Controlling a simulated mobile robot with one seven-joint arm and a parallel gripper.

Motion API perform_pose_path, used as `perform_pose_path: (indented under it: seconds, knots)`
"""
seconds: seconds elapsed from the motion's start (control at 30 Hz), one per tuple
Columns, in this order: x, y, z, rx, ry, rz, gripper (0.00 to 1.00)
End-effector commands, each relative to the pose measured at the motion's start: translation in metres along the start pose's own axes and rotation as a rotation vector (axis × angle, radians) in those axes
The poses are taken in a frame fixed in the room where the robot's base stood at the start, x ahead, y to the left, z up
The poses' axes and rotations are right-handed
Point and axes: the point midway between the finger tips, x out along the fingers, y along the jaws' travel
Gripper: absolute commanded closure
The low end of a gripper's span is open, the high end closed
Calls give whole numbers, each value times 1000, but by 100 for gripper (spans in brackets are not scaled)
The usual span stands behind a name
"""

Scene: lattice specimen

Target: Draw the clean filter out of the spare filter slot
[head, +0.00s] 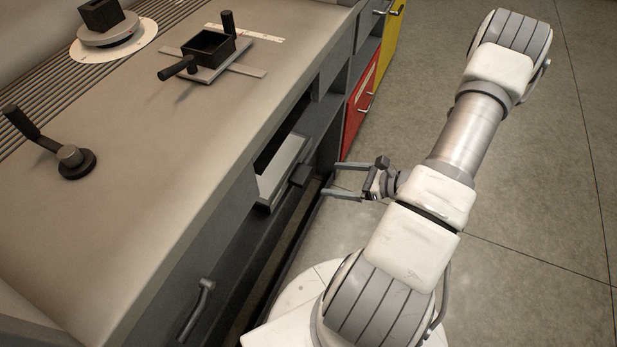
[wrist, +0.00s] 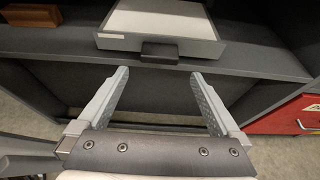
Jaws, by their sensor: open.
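The filter (head: 283,170) is a pale, flat-topped block with a grey frame and a dark handle tab (head: 300,175). It sits in an opening in the front of the grey bench. In the wrist view the filter (wrist: 158,20) is at the top, with its dark tab (wrist: 160,51) facing my gripper. My gripper (head: 329,188) is open and empty, just right of the tab in the head view. In the wrist view my gripper (wrist: 159,76) has its two fingers apart, with their tips just below the tab and not around it.
In the wrist view a brown block (wrist: 33,16) lies on the shelf (wrist: 60,45) left of the filter. A red drawer (head: 360,112) and a yellow cabinet (head: 390,45) stand further along the bench. A crank (head: 75,160) and a black square holder (head: 208,50) are on the bench top. The floor at right is clear.

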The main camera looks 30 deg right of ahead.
Motion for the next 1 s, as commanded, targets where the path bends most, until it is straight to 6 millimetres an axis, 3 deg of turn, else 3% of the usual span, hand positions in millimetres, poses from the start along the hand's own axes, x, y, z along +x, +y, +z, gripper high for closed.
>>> perform_pose_path:
  seconds: [0.2, 0.5, 0.97, 1.0]
  knots:
    - [47, 1, -2, 0, -1, 4, 0]
    - [92, 1, -1, 0, 0, 3, 0]
    - [102, 0, 0, 0, 0, 0, 0]
    - [102, 0, 0, 0, 0, 0, 7]
